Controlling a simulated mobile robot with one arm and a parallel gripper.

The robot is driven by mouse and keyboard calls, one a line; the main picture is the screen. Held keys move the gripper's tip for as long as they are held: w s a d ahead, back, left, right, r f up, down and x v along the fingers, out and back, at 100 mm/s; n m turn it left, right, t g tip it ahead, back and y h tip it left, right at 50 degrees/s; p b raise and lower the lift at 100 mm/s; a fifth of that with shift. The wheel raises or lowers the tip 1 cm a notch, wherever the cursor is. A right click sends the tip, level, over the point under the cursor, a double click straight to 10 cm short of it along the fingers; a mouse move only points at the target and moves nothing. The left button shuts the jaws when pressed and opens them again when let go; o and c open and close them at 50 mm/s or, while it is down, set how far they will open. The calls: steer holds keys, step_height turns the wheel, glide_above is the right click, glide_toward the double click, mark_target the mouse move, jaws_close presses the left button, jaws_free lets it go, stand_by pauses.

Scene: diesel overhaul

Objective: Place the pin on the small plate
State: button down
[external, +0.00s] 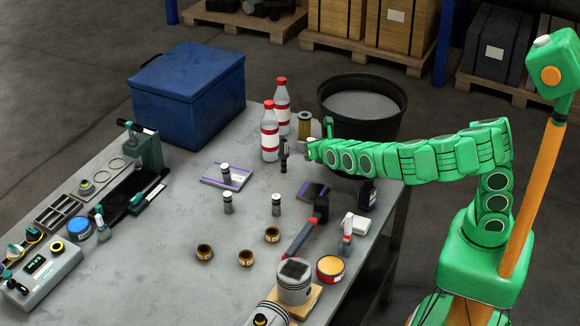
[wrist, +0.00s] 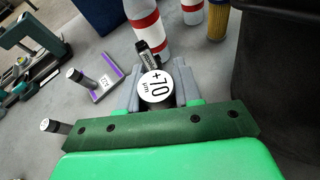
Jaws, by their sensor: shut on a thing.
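My gripper (wrist: 157,97) is shut on a pin with a round white top marked "+70 µm" (wrist: 154,84); its dark body is mostly hidden below the top. In the external view, my gripper (external: 294,151) is over the table, right of the small plate. A light small plate with purple edging (external: 210,182) lies left of centre, with another white-topped pin (external: 225,173) on it. Both show left of my gripper in the wrist view, the plate (wrist: 109,84) and its pin (wrist: 80,82). Two more pins (external: 228,203) (external: 276,204) stand on the table in front.
Two red-capped bottles (external: 270,135) (external: 282,106) and a filter (external: 304,124) stand behind my gripper, near a black bucket (external: 362,104). A dark plate (external: 313,192), hammer (external: 303,230) and brass bushings (external: 272,235) lie in front. A blue box (external: 188,95) stands back left.

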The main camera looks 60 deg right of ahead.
steer(key=shift+w+a, duration=0.1)
steer(key=shift+a, duration=0.1)
steer(key=shift+d+n, duration=0.1)
steer(key=shift+n, duration=0.2)
steer(key=shift+f, duration=0.1)
steer(key=shift+f, duration=4.85)
steer(key=c, duration=0.8)
jaws_free()
steer(key=shift+f, duration=0.1)
